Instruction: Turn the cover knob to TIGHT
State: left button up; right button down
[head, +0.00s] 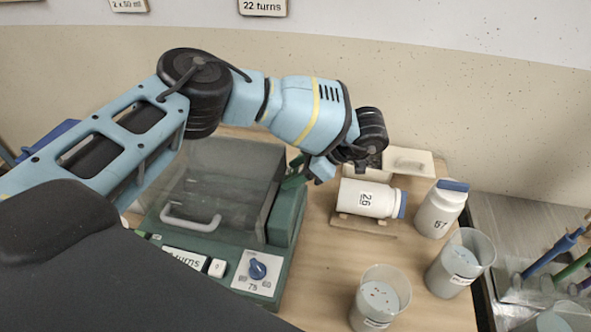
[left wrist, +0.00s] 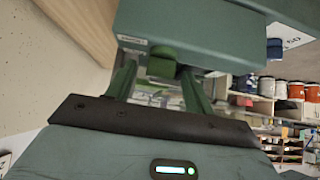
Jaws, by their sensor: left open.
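The green machine (head: 286,222) has a clear cover (head: 230,165) with a pale handle, which looks lowered. A small green knob-like block (left wrist: 162,62) projects from the machine's green body (left wrist: 190,28) in the left wrist view. I cannot read a TIGHT mark on it. My left gripper (head: 295,172) reaches down to the machine's far right side, and its open fingers (left wrist: 158,82) lie on either side of the block. I cannot tell whether they touch it. My right gripper is not in view.
A white jar (head: 367,198) marked 26 lies on a wooden rest right of the machine. Two clear beakers (head: 381,295) (head: 460,262) stand nearer. Bare tabletop (head: 325,265) lies between the machine and beakers.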

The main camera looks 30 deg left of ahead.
pick_arm(q)
jog(key=c, duration=1)
jog(key=shift+s+r+m+t+p, duration=0.15)
jog(key=shift+r+m+t+p, duration=0.1)
jog(key=shift+m+t+p, duration=0.65)
jog(key=m+t, duration=0.1)
jog(key=m, duration=0.1)
jog(key=shift+s+m+t+p, duration=0.1)
jog(key=shift+m+t+p, duration=0.2)
jog(key=shift+t+p, duration=0.1)
jog(key=shift+f+m+t, duration=0.15)
jog(key=shift+m+t, duration=0.65)
jog(key=shift+m, duration=0.4)
jog(key=shift+s+f+m+t+h, duration=0.15)
jog(key=shift+m+t+h, duration=0.35)
jog(key=shift+m+t, duration=0.4)
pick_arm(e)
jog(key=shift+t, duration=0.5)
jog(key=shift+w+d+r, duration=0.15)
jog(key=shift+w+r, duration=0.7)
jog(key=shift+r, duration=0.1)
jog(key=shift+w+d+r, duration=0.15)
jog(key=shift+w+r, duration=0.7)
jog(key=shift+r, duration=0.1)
pick_arm(q)
jog(key=shift+m, duration=0.3)
jog(key=o, duration=1)
